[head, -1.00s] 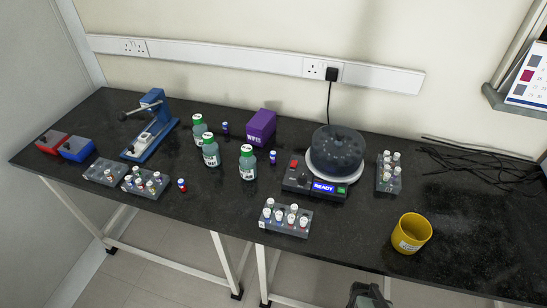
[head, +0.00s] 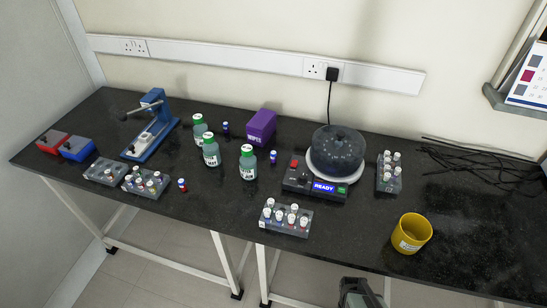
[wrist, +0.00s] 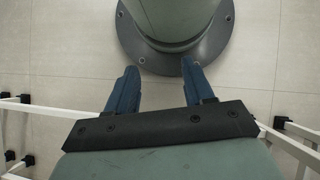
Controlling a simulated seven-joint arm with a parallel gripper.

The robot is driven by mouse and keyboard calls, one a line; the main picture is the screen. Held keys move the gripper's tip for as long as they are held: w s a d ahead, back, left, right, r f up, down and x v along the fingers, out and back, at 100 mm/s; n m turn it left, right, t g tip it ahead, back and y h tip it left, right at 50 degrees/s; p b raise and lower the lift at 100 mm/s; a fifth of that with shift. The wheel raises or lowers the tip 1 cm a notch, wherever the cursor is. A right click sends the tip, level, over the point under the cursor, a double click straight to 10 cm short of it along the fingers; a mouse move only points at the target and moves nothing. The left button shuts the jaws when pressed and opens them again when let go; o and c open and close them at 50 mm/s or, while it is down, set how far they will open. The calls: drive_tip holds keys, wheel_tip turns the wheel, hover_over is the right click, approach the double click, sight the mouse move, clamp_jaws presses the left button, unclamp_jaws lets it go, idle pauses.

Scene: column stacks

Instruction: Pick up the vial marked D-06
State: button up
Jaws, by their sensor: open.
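Several small vials stand in racks on the black bench in the head view; their markings are too small to read, so I cannot tell which is D-06. White-capped vials fill a front rack (head: 286,220), a left rack (head: 146,184) and a right rack (head: 389,172). Loose vials with blue or red parts stand at the left (head: 182,185), by the bottles (head: 273,157) and at the back (head: 226,128). My gripper (wrist: 155,85) is open and empty in the wrist view, over the floor and my base. Only part of my arm shows at the bottom of the head view.
A round-lidded machine (head: 337,150) reading READY stands behind the front rack. A yellow cup (head: 411,233) stands at the right front. Green-capped bottles (head: 247,162), a purple box (head: 261,127), a blue press (head: 151,125) and black cables (head: 480,160) are farther back. Bench between front rack and cup is clear.

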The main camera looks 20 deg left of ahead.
drive_tip(key=w+a+r+n+t+h, duration=0.2)
drive_tip(key=a+r+n+t, duration=0.35)
drive_tip(key=a, duration=0.85)
drive_tip(key=w+a+r+n+t+h, duration=0.1)
drive_tip(key=w+a+r+n+t, duration=0.15)
drive_tip(key=a+n, duration=0.8)
drive_tip(key=w+a+r+n+t+h, duration=0.2)
drive_tip(key=a+r+n+t, duration=0.25)
drive_tip(key=a, duration=1.25)
drive_tip(key=s+a+r+n+t+y, duration=0.15)
drive_tip(key=a+r, duration=0.35)
drive_tip(key=r, duration=0.5)
drive_tip(key=a+r+n+t+y, duration=0.15)
drive_tip(key=a+r, duration=0.35)
drive_tip(key=r, duration=0.5)
drive_tip(key=s+a+r+n+t+y, duration=0.1)
drive_tip(key=a+r+n+t, duration=0.2)
drive_tip(key=a+r, duration=0.45)
wheel_tip(320, 180, up, 12)
drive_tip(key=r+m+g+y, duration=0.1)
drive_tip(key=m+g+y, duration=0.1)
drive_tip(key=m+g, duration=0.85)
hover_over(273, 152)
drive_tip(key=n+g, duration=0.1)
drive_tip(key=shift+d+f, duration=0.1)
drive_tip(key=shift+f, duration=6.85)
